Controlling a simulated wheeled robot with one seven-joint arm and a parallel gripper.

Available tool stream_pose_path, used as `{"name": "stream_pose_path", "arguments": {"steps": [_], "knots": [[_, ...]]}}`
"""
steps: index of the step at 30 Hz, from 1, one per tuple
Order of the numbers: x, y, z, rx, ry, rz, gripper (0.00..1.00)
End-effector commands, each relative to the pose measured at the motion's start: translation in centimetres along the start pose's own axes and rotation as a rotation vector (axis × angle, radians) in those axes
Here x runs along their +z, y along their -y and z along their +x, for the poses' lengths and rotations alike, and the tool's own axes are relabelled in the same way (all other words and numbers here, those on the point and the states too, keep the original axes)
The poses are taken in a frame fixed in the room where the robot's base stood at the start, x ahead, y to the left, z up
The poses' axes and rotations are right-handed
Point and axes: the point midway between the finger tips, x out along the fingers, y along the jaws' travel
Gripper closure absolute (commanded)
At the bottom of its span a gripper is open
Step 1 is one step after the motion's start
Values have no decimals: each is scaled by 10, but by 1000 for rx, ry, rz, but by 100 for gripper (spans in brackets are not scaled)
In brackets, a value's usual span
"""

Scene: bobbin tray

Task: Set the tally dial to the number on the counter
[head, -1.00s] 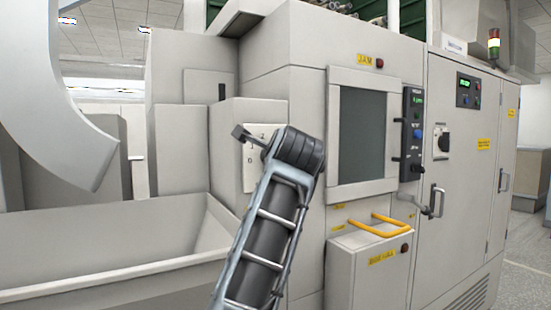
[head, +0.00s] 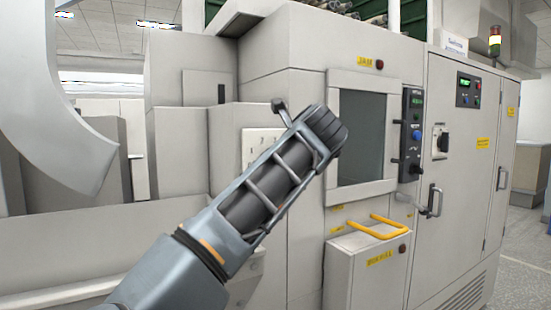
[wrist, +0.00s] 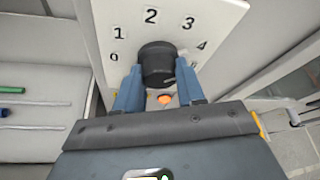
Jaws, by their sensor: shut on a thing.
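In the head view the plate (head: 258,140) is partly covered by my arm, which hides the knob and the fingers. The counter may be one of the green displays (head: 416,98), whose digits are too small to read.
A large grey machine carries a dark window (head: 362,138), a second control panel (head: 467,90) and a yellow handle (head: 365,230) on a lower box. A pale trough lies at lower left, partly behind my arm. In the wrist view, green and blue rods (wrist: 12,91) lie at left.

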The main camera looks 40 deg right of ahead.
Motion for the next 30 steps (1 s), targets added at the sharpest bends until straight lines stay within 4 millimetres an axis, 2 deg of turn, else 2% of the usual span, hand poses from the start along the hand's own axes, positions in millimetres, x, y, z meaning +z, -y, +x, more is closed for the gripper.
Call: {"name": "stream_pose_path", "arguments": {"steps": [9,22,23,30], "knots": [[-3,-1,1,35,-7,78,92],[-4,-1,1,37,-7,84,92],[-4,-1,1,37,-7,84,60],[-2,0,1,36,-4,83,38]]}}
